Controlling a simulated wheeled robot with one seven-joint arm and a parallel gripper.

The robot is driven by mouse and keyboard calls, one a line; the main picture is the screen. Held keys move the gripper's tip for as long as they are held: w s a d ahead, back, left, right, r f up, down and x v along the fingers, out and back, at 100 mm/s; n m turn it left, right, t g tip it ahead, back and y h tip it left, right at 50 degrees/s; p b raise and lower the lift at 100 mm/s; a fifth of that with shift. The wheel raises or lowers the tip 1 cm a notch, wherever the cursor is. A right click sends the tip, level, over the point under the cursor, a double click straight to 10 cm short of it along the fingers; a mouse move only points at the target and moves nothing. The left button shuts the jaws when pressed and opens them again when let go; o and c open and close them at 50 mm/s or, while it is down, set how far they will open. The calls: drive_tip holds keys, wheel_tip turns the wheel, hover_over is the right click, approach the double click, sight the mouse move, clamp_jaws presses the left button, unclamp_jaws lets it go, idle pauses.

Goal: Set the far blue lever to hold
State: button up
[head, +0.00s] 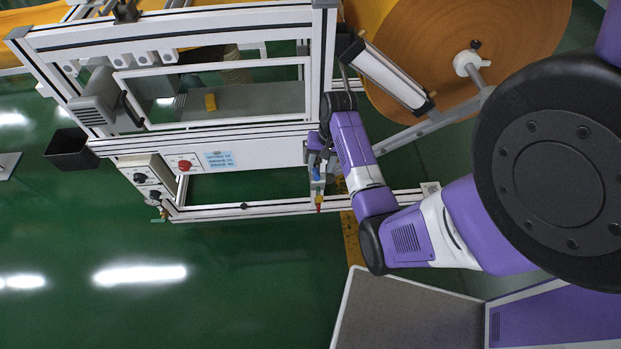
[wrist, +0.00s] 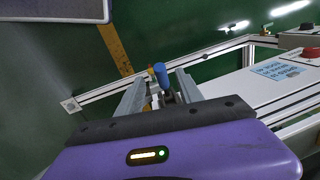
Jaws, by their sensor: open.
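A blue lever (wrist: 161,75) with a rounded end shows in the wrist view between the two grey fingers of my gripper (wrist: 163,78). The fingers are open, one on each side of it, with a visible gap on both sides. In the head view a small blue part (head: 316,172) shows on the fitting at the machine's right post, just below the end of my arm. Only one blue lever can be made out clearly. Its base is partly hidden by my gripper, and its setting cannot be read.
A red and yellow tip (head: 319,204) hangs below the blue part. The white machine frame (head: 240,208) runs left, with a control box (head: 148,180) and a red knob (head: 184,165). A large orange-brown roll (head: 470,30) stands behind. Green floor (head: 240,290) is open in front.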

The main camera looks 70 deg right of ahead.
sight(318, 175)
drive_tip(key=shift+w+a+f, duration=0.1)
drive_tip(key=shift+w+f, duration=0.05)
drive_tip(key=shift+f, duration=1.05)
drive_tip(key=shift+w+d+f, duration=0.1)
drive_tip(key=shift+w+f, duration=0.1)
drive_tip(key=shift+f, duration=0.95)
drive_tip(key=shift+w+a+f, duration=0.1)
drive_tip(key=shift+w+f, duration=0.05)
drive_tip(key=shift+f, duration=1.05)
clamp_jaws()
